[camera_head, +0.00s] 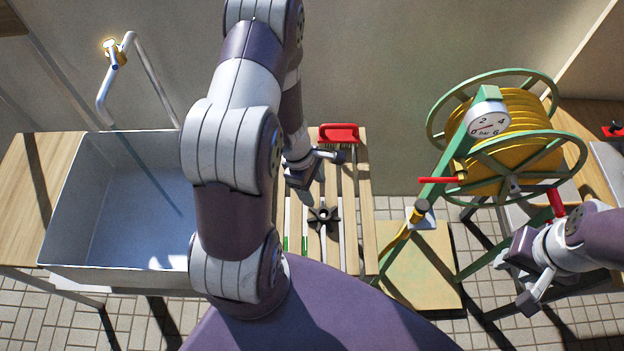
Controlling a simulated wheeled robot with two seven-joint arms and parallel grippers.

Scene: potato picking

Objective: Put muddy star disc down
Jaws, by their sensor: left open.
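The muddy star disc (323,217) is a small dark star-shaped piece with a hole in its middle. It lies on the slatted wooden rack (368,205) right of the sink. My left gripper (322,168) is above the rack, a little up and left of the disc in the picture. It is open and apart from the disc. My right gripper (515,280) is at the lower right, near the hose reel stand and away from the disc. Its fingers are partly hidden by its angle.
A metal sink (75,205) with a tap (115,55) stands on the left. A red brush (338,133) lies at the back of the rack. A green hose reel (470,160) with yellow hose, a gauge (488,122) and a spray nozzle (420,212) stands on the right.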

